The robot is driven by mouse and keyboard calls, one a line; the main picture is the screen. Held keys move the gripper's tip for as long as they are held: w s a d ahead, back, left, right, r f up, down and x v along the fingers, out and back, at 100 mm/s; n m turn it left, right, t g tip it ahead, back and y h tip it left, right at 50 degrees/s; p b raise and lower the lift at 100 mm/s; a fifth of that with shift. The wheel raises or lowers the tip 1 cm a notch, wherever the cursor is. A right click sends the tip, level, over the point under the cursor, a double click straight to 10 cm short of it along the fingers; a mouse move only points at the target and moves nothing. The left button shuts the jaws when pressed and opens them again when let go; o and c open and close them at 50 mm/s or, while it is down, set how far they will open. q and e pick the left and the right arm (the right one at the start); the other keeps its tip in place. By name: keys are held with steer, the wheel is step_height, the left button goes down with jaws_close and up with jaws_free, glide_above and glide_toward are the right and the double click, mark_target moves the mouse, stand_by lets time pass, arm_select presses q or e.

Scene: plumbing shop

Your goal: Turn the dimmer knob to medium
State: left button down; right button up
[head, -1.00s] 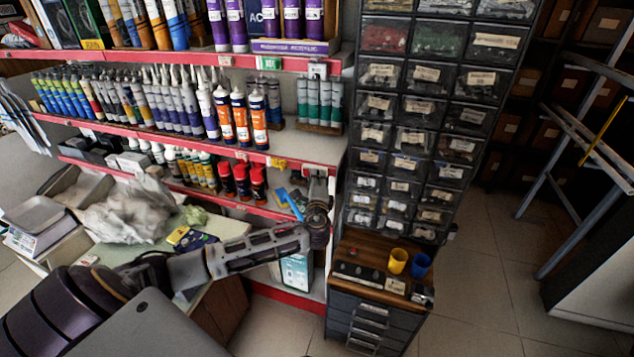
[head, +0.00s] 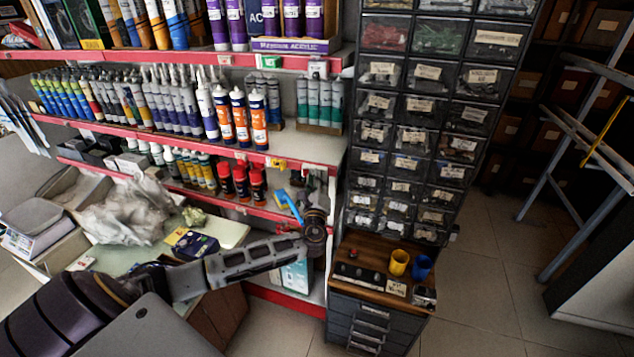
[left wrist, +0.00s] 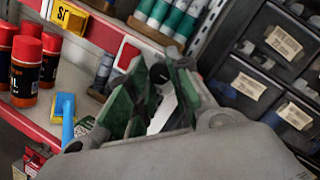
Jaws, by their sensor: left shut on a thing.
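My left gripper (head: 317,184) reaches up to the front of the red-edged shelf, beside the drawer tower. In the left wrist view its green-padded fingers (left wrist: 157,88) are close together around a small dark round piece (left wrist: 158,73), which looks like the dimmer knob. The fingers hide most of it, and no marking or pointer is readable. In the head view the gripper covers the knob. My right gripper is in neither view.
The drawer tower (head: 411,152) stands just right of the gripper. A wooden-topped cabinet (head: 376,246) below carries a yellow cup (head: 398,263) and a blue cup (head: 421,267). Red-capped cans (head: 241,184) and a blue-handled tool (head: 288,206) are left of the gripper.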

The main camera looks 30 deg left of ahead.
arm_select(q)
steer(key=shift+f, duration=0.1)
steer(key=c, duration=1.3)
jaws_free()
steer(key=shift+s, duration=0.1)
steer(key=shift+v, duration=5.95)
